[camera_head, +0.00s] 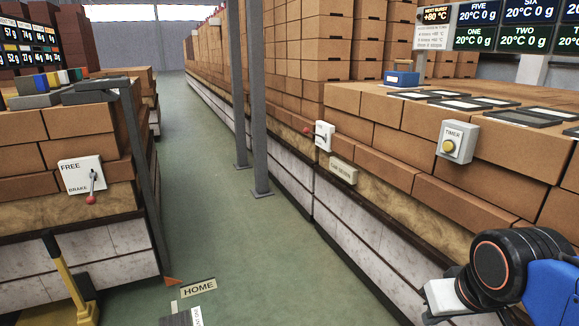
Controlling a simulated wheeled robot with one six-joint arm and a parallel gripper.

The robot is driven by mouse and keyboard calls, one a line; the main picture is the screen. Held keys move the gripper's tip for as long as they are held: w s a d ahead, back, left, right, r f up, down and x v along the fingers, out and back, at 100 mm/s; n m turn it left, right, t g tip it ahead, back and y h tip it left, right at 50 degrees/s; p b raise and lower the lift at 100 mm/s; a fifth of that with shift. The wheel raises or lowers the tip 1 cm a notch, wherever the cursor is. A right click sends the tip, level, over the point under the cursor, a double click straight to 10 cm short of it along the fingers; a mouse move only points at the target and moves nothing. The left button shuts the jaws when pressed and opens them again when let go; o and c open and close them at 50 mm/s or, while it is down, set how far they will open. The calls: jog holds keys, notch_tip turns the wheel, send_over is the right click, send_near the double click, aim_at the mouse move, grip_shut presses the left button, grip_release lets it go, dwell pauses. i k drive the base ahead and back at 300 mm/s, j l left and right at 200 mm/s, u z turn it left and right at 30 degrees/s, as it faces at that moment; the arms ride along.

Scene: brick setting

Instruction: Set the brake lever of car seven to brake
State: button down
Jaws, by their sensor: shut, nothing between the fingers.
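A white lever plate (325,133) is on the side of the right-hand brick car (345,213), with a red-knobbed lever (308,131) sticking out to the left. Its lettering is too small to read. A small sign (343,171) below it seems to read CAR SEVEN, but it is blurred. A nearer plate (72,171) on the left-hand car is marked FREE above and BRAKE below. Its red-knobbed lever (91,197) hangs down beside BRAKE. My gripper (433,315) is at the lower right, shut and empty, apart from both levers.
A TIMER box (457,142) with a yellow button is on the right-hand bricks. A green aisle floor (225,240) runs between the cars. Grey posts (260,140) stand beside the right-hand row.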

aim_at(306, 130)
jog(key=i+u, duration=0.2)
jog(key=i, duration=0.35)
jog(key=i+l+u, duration=0.15)
jog(key=i, duration=0.35)
jog(key=i+l+u, duration=0.2)
jog(key=i, duration=0.35)
jog(key=i+l+u, duration=0.15)
jog(key=i+l, duration=0.2)
jog(key=i, duration=0.15)
